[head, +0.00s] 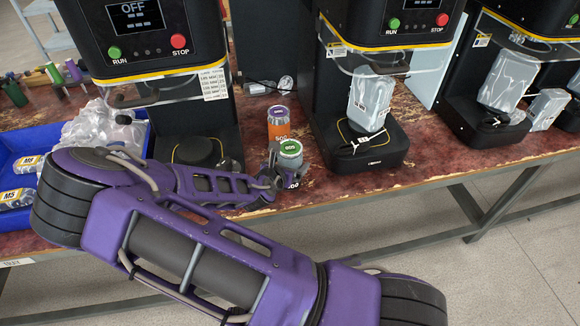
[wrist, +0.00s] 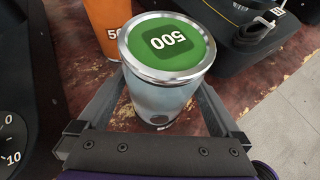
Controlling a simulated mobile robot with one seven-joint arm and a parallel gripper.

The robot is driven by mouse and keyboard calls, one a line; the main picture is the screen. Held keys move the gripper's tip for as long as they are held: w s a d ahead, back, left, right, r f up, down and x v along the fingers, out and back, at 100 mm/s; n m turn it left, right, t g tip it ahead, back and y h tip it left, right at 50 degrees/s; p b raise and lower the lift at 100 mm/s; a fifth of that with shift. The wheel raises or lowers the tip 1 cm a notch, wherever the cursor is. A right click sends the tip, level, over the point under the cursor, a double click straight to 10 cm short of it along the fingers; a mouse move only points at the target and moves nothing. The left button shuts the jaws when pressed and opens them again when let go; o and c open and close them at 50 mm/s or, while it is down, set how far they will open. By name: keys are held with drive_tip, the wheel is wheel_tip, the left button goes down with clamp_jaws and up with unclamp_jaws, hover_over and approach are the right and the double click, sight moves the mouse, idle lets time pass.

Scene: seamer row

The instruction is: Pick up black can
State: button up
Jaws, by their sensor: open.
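I see no black can clearly in either view. A silver-grey can with a green top marked 500 (wrist: 166,45) stands upright on the bench, and it also shows in the head view (head: 290,149). My gripper (wrist: 163,92) is open, with one finger on each side of this can. Whether the fingers touch it I cannot tell. In the head view my gripper (head: 275,172) partly hides the can. An orange can (head: 279,126) with a purple top stands just behind it, and it shows at the upper left in the wrist view (wrist: 103,20).
Black machines stand left (head: 200,125) and right (head: 365,142) of the cans. A clear pouch (head: 370,100) sits on the right machine. A blue bin (head: 12,160) with bagged items is at far left. The worn red bench (head: 440,150) has free room at right.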

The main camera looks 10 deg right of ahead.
clamp_jaws()
idle(0.3)
drive_tip(key=shift+r, duration=0.1)
